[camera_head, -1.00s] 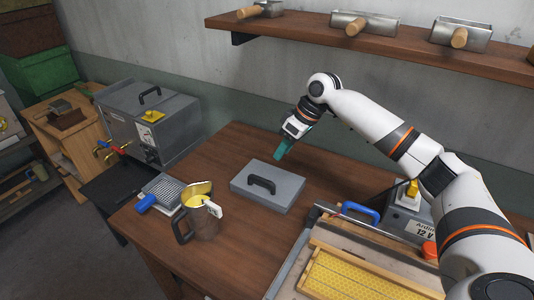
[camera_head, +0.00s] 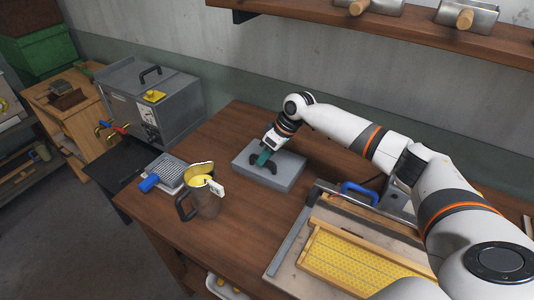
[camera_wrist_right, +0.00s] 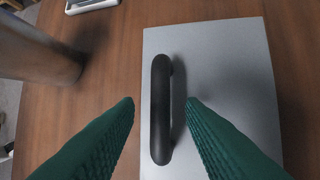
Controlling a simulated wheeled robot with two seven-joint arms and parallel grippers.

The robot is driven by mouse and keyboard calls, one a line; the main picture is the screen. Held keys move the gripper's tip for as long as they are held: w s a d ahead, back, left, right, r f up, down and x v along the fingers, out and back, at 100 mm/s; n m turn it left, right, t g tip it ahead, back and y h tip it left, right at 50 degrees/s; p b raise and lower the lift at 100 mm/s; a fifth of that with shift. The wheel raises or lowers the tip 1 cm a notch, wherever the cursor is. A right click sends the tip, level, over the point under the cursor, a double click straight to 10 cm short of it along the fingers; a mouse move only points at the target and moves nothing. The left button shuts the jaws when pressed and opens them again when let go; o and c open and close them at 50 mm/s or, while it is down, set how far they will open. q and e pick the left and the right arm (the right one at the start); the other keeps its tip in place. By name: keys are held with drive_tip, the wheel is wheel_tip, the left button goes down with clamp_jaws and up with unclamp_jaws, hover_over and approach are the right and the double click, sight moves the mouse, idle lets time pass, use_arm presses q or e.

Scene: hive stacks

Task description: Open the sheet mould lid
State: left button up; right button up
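The sheet mould (camera_head: 284,178) is a flat grey box lying closed on the wooden table. Its lid (camera_wrist_right: 222,65) has a black bar handle (camera_wrist_right: 160,108), which runs lengthwise between my right fingertips in the right wrist view. My right gripper (camera_head: 262,158) is over the lid at the handle, and it also shows in the right wrist view (camera_wrist_right: 160,102). Its green fingers are apart, one on each side of the handle, with a gap to it on both sides. My left gripper is not in view.
A metal jug (camera_head: 206,200) with yellow contents stands left of the mould. A blue-handled roller (camera_head: 149,183) and a grey grid tray (camera_head: 168,168) lie behind it. A wooden frame with a yellow sheet (camera_head: 352,264) lies at the front right. A shelf (camera_head: 400,30) runs above.

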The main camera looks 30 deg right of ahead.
drive_tip(key=shift+c, duration=0.6)
clamp_jaws()
drive_tip(key=shift+d, duration=0.1)
